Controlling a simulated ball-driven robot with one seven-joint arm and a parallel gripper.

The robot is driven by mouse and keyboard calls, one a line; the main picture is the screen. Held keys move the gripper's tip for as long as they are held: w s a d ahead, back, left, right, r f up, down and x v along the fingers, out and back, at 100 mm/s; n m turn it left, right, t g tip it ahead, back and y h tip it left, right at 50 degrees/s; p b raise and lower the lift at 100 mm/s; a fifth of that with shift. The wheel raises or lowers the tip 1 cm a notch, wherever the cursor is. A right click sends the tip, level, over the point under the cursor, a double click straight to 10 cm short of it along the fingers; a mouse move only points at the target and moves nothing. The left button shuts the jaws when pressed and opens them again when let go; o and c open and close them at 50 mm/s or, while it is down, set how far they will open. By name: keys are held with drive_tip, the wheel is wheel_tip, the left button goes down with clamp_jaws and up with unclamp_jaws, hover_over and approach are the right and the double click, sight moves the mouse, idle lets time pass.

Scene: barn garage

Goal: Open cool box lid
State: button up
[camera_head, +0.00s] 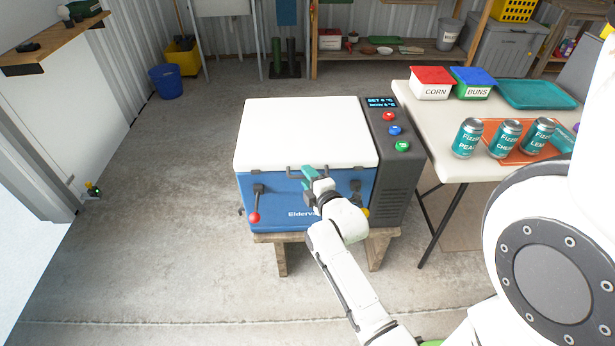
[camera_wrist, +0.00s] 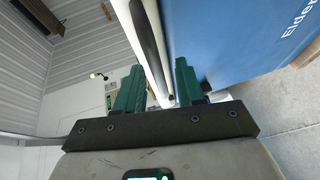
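The cool box (camera_head: 270,195) has a blue body and a white lid (camera_head: 305,130), which lies flat and closed on it. A dark handle (camera_head: 294,172) runs along the lid's front. A lever latch with a red knob (camera_head: 254,217) hangs at the front left; another with a yellow knob (camera_head: 365,212) is partly behind my arm. My gripper (camera_head: 308,174) is at the middle of the lid's front, by the handle. In the wrist view its green fingers (camera_wrist: 158,88) stand apart, with the white edge and a dark strip (camera_wrist: 149,40) between them. Firm contact is not clear.
A grey panel on the box's right carries a display (camera_head: 382,103) and red, blue and green buttons. The box stands on a low wooden stand (camera_head: 281,259). A table (camera_head: 420,110) with cans and tubs is close on the right. The floor at left is clear.

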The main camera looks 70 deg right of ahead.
drive_tip(key=shift+w+d, duration=0.35)
drive_tip(key=shift+f, duration=0.1)
clamp_jaws()
idle(0.4)
